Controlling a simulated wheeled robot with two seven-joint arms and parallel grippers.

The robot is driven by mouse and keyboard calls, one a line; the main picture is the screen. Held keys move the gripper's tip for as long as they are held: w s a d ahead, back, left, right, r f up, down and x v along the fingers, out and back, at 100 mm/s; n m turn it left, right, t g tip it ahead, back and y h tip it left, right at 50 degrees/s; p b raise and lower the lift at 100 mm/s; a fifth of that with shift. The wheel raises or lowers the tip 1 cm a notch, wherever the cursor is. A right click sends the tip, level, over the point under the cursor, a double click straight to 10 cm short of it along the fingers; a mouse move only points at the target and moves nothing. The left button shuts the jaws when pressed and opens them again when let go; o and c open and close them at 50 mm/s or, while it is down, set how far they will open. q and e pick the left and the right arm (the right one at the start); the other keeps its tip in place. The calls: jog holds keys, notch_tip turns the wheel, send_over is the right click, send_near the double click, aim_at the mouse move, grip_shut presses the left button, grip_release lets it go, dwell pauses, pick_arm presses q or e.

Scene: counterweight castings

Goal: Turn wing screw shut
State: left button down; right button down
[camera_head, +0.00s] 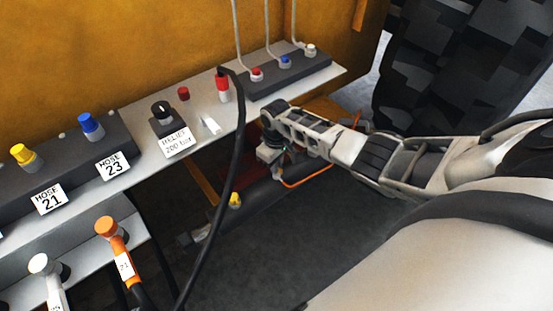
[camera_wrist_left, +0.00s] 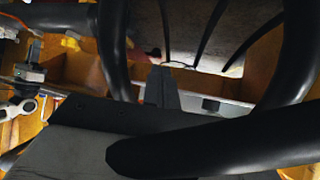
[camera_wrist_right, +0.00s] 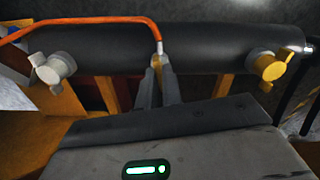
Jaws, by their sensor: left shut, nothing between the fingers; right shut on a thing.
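My right gripper (camera_wrist_right: 158,72) is shut on a small tan wing screw (camera_wrist_right: 157,61) at the middle of a dark cylinder (camera_wrist_right: 100,48). The fingers hide most of this screw, and its turn angle cannot be told. A grey wing screw (camera_wrist_right: 53,68) is at the cylinder's left and a yellow one (camera_wrist_right: 270,66) at its right. In the head view my right arm reaches in from the right, below the shelf; the cylinder (camera_head: 275,195) and yellow wing screw (camera_head: 235,200) show there. My left gripper (camera_wrist_left: 162,72) is shut and empty among dark hoses; it is outside the head view.
An orange cable (camera_wrist_right: 90,21) runs along the cylinder to its middle. A black hose (camera_head: 237,140) hangs in front of the shelf (camera_head: 225,119). An orange-capped hose end (camera_head: 107,228) stands at lower left. A large tyre (camera_head: 465,60) is at upper right. Grey floor lies below.

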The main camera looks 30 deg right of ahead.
jog(key=shift+m, duration=0.9)
jog(key=c, duration=1.6)
grip_release()
jog(key=shift+o, duration=0.2)
jog(key=shift+r, duration=0.1)
notch_tip(320, 180, up, 16)
